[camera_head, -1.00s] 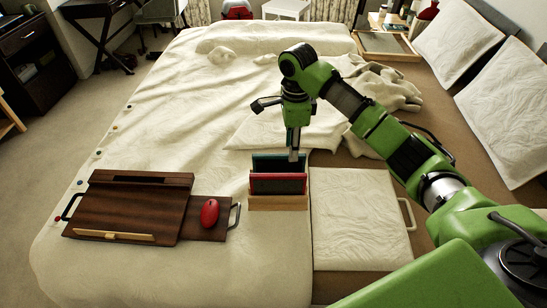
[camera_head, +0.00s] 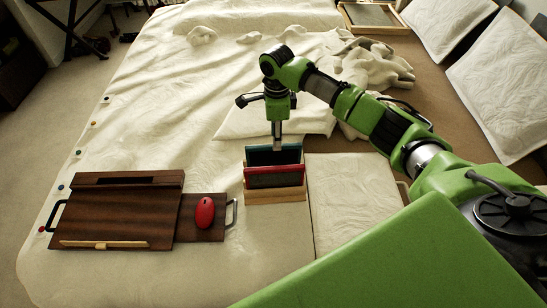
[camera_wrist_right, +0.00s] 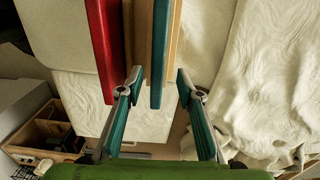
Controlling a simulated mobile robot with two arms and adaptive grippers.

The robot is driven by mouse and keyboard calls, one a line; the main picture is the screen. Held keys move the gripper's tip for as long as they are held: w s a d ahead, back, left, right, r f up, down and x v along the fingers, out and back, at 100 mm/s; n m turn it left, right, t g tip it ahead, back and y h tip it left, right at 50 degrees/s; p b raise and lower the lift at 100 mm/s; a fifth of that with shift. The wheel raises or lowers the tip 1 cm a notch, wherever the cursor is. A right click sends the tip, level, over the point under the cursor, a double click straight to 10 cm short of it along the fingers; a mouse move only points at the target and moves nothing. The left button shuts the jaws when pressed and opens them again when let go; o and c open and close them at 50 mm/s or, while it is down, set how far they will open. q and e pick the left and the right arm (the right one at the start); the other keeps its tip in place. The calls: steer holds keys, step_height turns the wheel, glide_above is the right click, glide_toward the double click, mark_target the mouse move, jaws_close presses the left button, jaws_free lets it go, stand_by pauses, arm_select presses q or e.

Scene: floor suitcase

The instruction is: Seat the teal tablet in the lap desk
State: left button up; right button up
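The teal tablet (camera_head: 288,152) stands upright at the back of a small wooden rack (camera_head: 274,197), behind a red-edged tablet (camera_head: 273,181). The lap desk (camera_head: 120,212) is a dark brown board at left on the bed, with a dark slot along its back and a pale strip at its front. My right gripper (camera_head: 277,147) points down at the middle of the teal tablet's top edge. In the right wrist view, its fingers (camera_wrist_right: 160,76) are spread, with the teal tablet (camera_wrist_right: 158,45) between them and gaps on both sides. My left gripper is out of view.
A red mouse (camera_head: 204,212) lies on the lap desk's right-hand side panel. A white quilted panel (camera_head: 345,190) lies right of the rack. A crumpled blanket (camera_head: 370,68) is beyond my right arm.

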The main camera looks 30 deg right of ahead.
mark_target(274, 158)
steer(key=f, duration=0.2)
steer(key=a+f, duration=0.1)
steer(key=f, duration=0.1)
steer(key=shift+f, duration=0.45)
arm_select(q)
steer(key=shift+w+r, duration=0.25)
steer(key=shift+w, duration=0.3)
arm_select(e)
jaws_close()
